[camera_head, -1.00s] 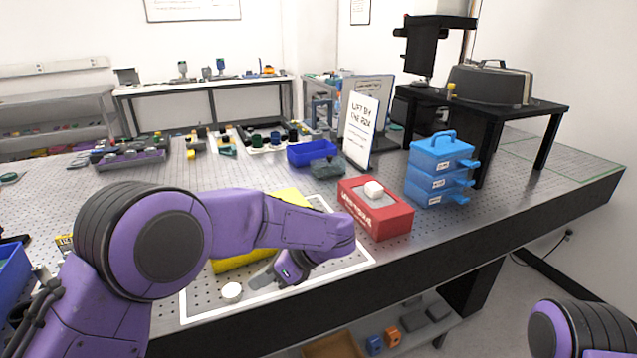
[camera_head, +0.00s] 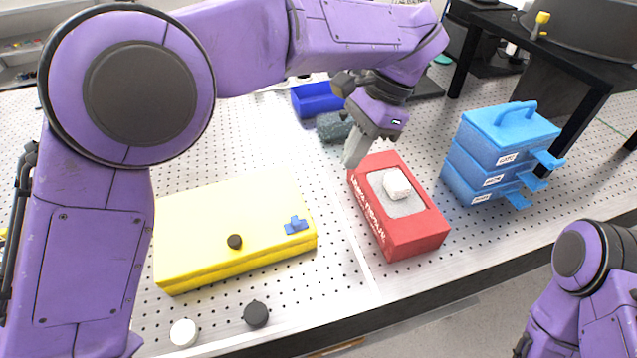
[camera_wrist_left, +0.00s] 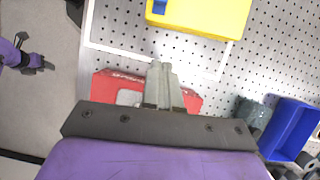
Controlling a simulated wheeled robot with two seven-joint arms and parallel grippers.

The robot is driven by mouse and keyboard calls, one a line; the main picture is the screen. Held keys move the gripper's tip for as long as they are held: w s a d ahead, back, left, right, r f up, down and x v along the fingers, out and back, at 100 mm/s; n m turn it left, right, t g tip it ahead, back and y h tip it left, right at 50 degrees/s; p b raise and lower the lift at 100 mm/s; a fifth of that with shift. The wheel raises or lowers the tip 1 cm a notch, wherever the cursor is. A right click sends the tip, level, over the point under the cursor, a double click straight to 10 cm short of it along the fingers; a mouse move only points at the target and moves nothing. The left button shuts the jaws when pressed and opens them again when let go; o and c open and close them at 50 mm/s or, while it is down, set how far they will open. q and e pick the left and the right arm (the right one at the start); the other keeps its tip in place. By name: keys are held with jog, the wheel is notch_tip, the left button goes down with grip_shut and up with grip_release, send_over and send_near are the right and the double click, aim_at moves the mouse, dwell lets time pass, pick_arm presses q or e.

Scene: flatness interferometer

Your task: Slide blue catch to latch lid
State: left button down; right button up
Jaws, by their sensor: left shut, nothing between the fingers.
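A yellow case (camera_head: 200,222) with its lid down lies on the perforated table at the centre left. The blue catch (camera_head: 296,225) is on its lid near the right front corner, and a black knob (camera_head: 235,241) stands left of it. The catch also shows in the left wrist view (camera_wrist_left: 159,6), at the edge of the case (camera_wrist_left: 215,14). My left gripper (camera_head: 354,152) is shut and empty, above the back left corner of the red box, apart from the case. My right arm shows at the lower right; its gripper fingers are not clearly seen.
The red box (camera_head: 425,232) with a white block (camera_head: 396,184) on top stands right of the case. Stacked blue boxes (camera_head: 462,165) stand farther right. A blue bin (camera_head: 318,99) is behind. A white disc (camera_head: 183,332) and black knob (camera_head: 256,314) lie in front.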

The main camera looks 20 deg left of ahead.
pick_arm(q)
jog(key=s, duration=0.2)
send_near(303, 224)
notch_tip(303, 224, down, 2)
jog(key=w+d, duration=0.2)
jog(key=w, duration=0.1)
jog(key=s+a+f+p, duration=0.2)
jog(key=s+p, duration=0.1)
jog(key=shift+s+a+f, duration=0.2)
jog(key=shift+s+a, duration=0.05)
jog(key=shift+a, duration=0.15)
jog(key=shift+s+a+f, duration=0.1)
jog(key=shift+s+a, duration=0.1)
jog(key=shift+a, duration=0.1)
jog(key=shift+s+a+f, duration=0.1)
jog(key=shift+s+a, duration=0.1)
pick_arm(e)
jog(key=r, duration=0.1)
jog(key=s+r, duration=0.1)
jog(key=r, duration=0.1)
jog(key=shift+s+r, duration=0.35)
pick_arm(q)
jog(key=shift+d, duration=0.1)
pick_arm(e)
jog(key=shift+f, duration=0.1)
